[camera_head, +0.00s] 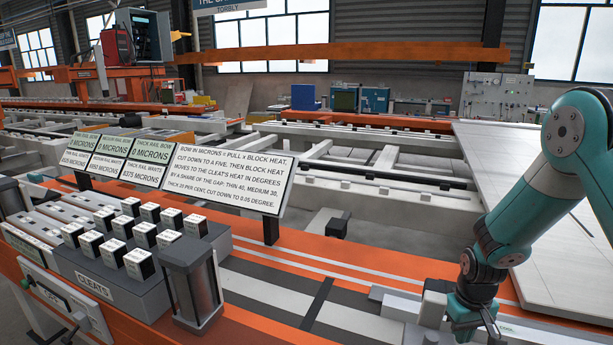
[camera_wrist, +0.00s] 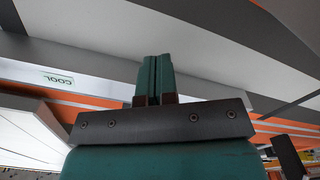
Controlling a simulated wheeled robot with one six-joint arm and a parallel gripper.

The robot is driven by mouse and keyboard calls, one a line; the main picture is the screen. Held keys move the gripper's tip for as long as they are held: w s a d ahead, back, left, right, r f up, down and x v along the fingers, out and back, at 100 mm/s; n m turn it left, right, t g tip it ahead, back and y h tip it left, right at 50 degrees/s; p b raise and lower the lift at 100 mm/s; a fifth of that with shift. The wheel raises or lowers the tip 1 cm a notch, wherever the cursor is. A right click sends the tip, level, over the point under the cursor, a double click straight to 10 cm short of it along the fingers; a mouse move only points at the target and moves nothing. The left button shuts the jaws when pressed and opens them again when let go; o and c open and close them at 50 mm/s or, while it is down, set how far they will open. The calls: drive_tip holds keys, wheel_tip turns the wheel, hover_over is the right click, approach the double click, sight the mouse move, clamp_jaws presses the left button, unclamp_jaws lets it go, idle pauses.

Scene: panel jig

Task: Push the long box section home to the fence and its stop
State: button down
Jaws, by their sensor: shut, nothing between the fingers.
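A long pale bar (camera_head: 515,320), which looks like the box section, lies along the orange bench at the lower right of the head view. My gripper (camera_head: 487,318) points down beside it, and my arm covers part of it. In the wrist view my gripper's two teal fingers (camera_wrist: 153,80) are together with nothing between them. Long grey faces (camera_wrist: 215,45) run behind the fingertips. I cannot tell whether the fingers touch the bar. The fence and its stop cannot be told apart clearly here.
A block of cleats (camera_head: 135,270) and a dark-sided post (camera_head: 193,285) stand at the left. Sign boards (camera_head: 228,178) rise behind them. A large pale panel (camera_head: 545,220) lies at the right behind my arm. A "COOL" label (camera_wrist: 57,78) shows upside down in the wrist view.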

wheel_tip(320, 180, up, 7)
drive_tip(key=p, duration=0.4)
drive_tip(key=shift+f+p, duration=0.15)
drive_tip(key=shift+p, duration=0.2)
